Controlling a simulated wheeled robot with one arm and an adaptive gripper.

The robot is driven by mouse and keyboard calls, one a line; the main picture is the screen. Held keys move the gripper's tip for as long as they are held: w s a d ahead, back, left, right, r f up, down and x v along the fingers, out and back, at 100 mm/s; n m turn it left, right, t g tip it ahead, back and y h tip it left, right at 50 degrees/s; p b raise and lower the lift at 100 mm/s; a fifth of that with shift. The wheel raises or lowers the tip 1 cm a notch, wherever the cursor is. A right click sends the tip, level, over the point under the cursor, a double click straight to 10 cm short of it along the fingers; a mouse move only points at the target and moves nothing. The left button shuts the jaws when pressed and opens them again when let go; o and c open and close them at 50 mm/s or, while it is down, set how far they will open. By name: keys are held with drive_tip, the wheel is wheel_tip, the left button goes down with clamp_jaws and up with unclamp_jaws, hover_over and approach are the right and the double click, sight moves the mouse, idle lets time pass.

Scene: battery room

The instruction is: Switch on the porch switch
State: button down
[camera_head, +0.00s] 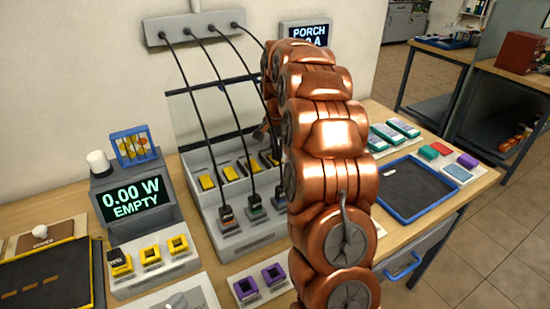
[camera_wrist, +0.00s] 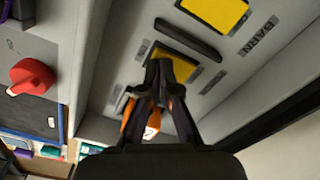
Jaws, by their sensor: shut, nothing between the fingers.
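The grey switch panel (camera_head: 217,160) stands against the wall in the head view, with several yellow pieces on its sloped face. My copper arm hides its right part. In the wrist view, the panel (camera_wrist: 215,105) fills the middle, with a yellow piece (camera_wrist: 215,12) near the label BARN. My gripper (camera_wrist: 160,68) is shut and empty, with its tips over or against a second yellow piece (camera_wrist: 180,66); I cannot tell if they touch. No label reading PORCH is legible on the panel.
Black cables hang from a wall strip (camera_head: 195,27) to plugs below the panel. A display reads 0.00 W EMPTY (camera_head: 133,198). In the wrist view, an orange-and-white piece (camera_wrist: 152,124) is behind my fingers and a red piece (camera_wrist: 32,76) is left. A blue-rimmed tray (camera_head: 418,220) lies right.

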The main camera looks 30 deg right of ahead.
drive_tip(key=shift+f, duration=0.35)
drive_tip(key=shift+r, duration=0.1)
idle(0.3)
drive_tip(key=shift+r+p, duration=0.5)
drive_tip(key=shift+r, duration=2.95)
drive_tip(key=shift+s+a+r, duration=0.1)
drive_tip(key=shift+s+a, duration=0.1)
drive_tip(key=shift+a, duration=0.2)
drive_tip(key=s+a+n+g, duration=0.1)
drive_tip(key=s+a+n, duration=0.9)
drive_tip(key=s+a, duration=1.25)
drive_tip(key=s+f+n, duration=0.1)
drive_tip(key=s, duration=0.6)
drive_tip(key=s+f+n, duration=0.2)
drive_tip(key=s, duration=0.6)
drive_tip(key=shift+a+f+g, duration=0.25)
drive_tip(key=shift+a+g, duration=0.15)
drive_tip(key=shift+a, duration=0.05)
